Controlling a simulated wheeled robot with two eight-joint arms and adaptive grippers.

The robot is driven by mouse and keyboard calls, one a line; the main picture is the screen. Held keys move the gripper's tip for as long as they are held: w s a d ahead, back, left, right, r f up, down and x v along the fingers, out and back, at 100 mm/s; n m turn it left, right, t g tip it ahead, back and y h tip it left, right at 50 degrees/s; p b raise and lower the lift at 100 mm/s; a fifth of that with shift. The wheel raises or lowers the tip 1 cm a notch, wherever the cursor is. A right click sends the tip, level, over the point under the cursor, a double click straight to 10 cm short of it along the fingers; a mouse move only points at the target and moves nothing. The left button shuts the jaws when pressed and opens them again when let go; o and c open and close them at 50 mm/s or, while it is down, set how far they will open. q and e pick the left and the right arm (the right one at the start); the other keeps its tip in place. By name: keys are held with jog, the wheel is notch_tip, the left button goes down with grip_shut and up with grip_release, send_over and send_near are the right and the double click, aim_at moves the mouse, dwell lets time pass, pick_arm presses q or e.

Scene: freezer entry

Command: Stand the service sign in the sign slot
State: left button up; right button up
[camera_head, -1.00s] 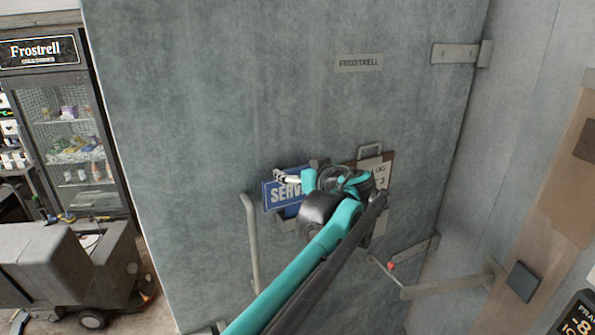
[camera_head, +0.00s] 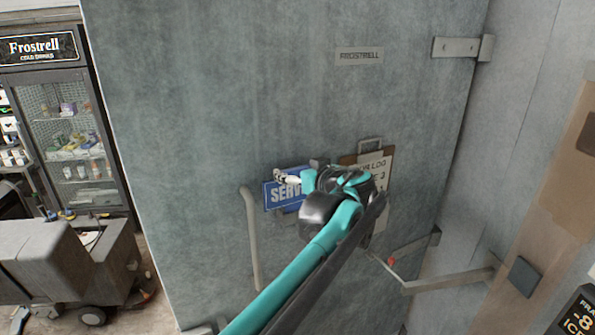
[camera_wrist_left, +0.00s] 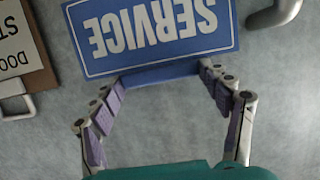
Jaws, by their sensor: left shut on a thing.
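The blue service sign (camera_head: 285,192) with white lettering is at the grey door's face, its left part showing in the head view. My left gripper (camera_head: 293,179) is shut on it, and my wrist and arm cover its right part. In the left wrist view the sign (camera_wrist_left: 155,32) appears upside down, with the fingers (camera_wrist_left: 160,78) at the two ends of its plain blue edge strip. A small grey piece (camera_head: 288,218) shows just below the sign; I cannot tell whether it is the sign slot. Whether the sign touches or sits in a slot is hidden.
A vertical door handle (camera_head: 252,240) is just left of the sign. A clipboard (camera_head: 374,160) hangs right of it, partly behind my wrist. A metal bar with a red tip (camera_head: 391,261) is lower right. A drinks fridge (camera_head: 68,130) stands far left.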

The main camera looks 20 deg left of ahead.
pick_arm(q)
jog(key=shift+f+b, duration=0.55)
jog(key=shift+f, duration=0.25)
dwell(0.4)
jog(key=o, duration=1.1)
jog(key=shift+c, duration=0.2)
jog(key=v, duration=1.1)
jog(key=s+a+f+m+g+h+b, duration=0.1)
jog(key=s+f+h+b, duration=0.3)
jog(key=f, duration=0.6)
jog(key=s+f+m+g+y+b, duration=0.1)
jog(key=s+f+m+b, duration=0.1)
jog(key=f+b, duration=0.55)
jog(key=s+a+f+m+h+b, duration=0.1)
jog(key=s+f+h+b, duration=0.15)
jog(key=f, duration=0.85)
jog(key=s+d+f+m+h+b, duration=0.2)
jog(key=s+f+b, duration=0.2)
jog(key=f, duration=0.7)
jog(key=s+d+f+m+h+b, duration=0.2)
jog(key=s+f+b, duration=0.2)
jog(key=f+b, duration=0.5)
jog(key=s+d+f+m+h+b, duration=0.2)
jog(key=s+f+b, duration=0.2)
jog(key=f, duration=1.1)
jog(key=shift+s+f+b, duration=0.15)
jog(key=shift+b, duration=1.1)
